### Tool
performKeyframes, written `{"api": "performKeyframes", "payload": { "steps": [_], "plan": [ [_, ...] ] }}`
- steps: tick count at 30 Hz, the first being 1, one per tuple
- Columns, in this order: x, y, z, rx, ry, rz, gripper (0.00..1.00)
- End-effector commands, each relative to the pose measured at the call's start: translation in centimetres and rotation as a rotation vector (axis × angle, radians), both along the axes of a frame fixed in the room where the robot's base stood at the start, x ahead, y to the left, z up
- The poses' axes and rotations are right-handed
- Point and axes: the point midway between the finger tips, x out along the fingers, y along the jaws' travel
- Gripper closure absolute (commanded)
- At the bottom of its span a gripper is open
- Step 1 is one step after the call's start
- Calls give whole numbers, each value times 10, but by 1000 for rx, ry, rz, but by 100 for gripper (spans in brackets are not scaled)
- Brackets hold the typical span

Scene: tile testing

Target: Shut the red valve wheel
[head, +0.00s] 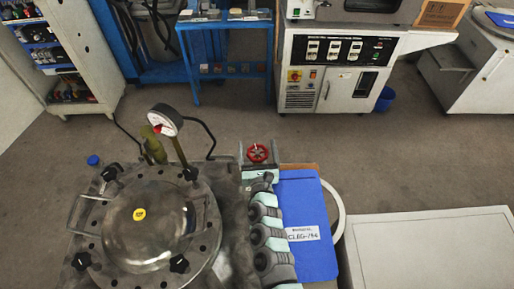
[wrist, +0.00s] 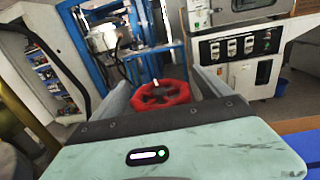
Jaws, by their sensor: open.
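The red valve wheel (head: 258,152) shows in the head view just beyond the front end of my arm. In the wrist view the red wheel (wrist: 160,94) lies between the two grey fingers, near their far ends. My gripper (wrist: 160,82) is open, with one finger on each side of the wheel. In the head view my gripper (head: 259,146) reaches away from the camera, its fingers on either side of the wheel. A gap seems to show between each finger and the wheel; I cannot tell whether either touches. The valve body under the wheel is hidden.
A round metal vessel lid (head: 150,240) with black knobs and a pressure gauge (head: 165,120) stands left of my arm. A blue board (head: 305,215) with a label lies to its right. A blue table (head: 225,25) and a white machine (head: 335,75) stand beyond open floor.

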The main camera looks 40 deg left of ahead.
Motion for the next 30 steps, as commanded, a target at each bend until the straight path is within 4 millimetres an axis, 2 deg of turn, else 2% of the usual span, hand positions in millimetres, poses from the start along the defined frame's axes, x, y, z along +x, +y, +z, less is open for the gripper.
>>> {"api": "performKeyframes", "payload": {
  "steps": [11,30],
  "plan": [
    [2,3,0,0,0,0,13],
    [2,3,0,0,0,0,65]
  ]
}}
